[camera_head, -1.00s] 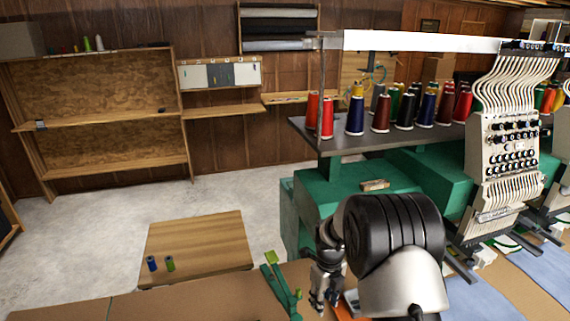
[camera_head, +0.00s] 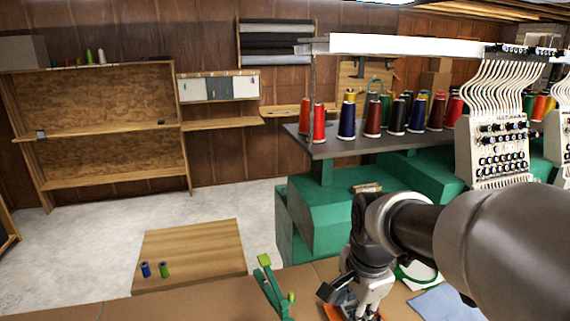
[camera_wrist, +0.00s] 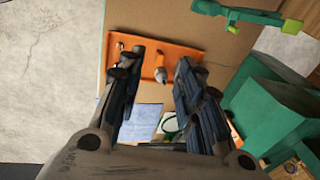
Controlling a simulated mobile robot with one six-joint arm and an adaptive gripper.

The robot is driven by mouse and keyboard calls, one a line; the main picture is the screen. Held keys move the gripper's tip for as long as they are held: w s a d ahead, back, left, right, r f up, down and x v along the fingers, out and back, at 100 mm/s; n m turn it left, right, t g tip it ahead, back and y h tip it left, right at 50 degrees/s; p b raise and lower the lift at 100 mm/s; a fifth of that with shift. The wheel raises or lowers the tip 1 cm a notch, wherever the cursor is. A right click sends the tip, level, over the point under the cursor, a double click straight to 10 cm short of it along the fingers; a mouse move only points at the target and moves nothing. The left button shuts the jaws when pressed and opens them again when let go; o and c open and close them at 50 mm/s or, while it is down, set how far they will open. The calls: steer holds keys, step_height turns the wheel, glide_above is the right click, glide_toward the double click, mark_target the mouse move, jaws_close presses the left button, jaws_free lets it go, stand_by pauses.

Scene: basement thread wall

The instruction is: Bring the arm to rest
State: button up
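My gripper (camera_wrist: 160,62) is open in the wrist view, its two dark fingers apart with nothing held between them. In the head view my gripper (camera_head: 352,298) is at the bottom, right of centre, above the front table, partly hidden by its own links. An orange tray (camera_wrist: 188,50) lies on the table beyond and below the fingers. A small grey and orange piece (camera_wrist: 170,74) shows on the tray between the fingers. Only a bit of the orange tray (camera_head: 334,312) shows in the head view.
A green clamp-like stand (camera_head: 272,285) is left of my gripper. The green embroidery machine (camera_head: 325,212) stands close behind, with several thread cones on its shelf (camera_head: 340,148). A low wooden table (camera_head: 195,250) bears a blue spool (camera_head: 146,270) and a green spool (camera_head: 164,270). The floor at left is clear.

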steer(key=s+d+n+t+b, duration=0.1)
steer(key=s+n+t+b, duration=0.1)
steer(key=s+n, duration=1.2)
steer(key=s, duration=0.4)
steer(key=shift+s+r+b, duration=0.2)
steer(key=shift+r+b, duration=0.1)
steer(key=shift+b, duration=0.1)
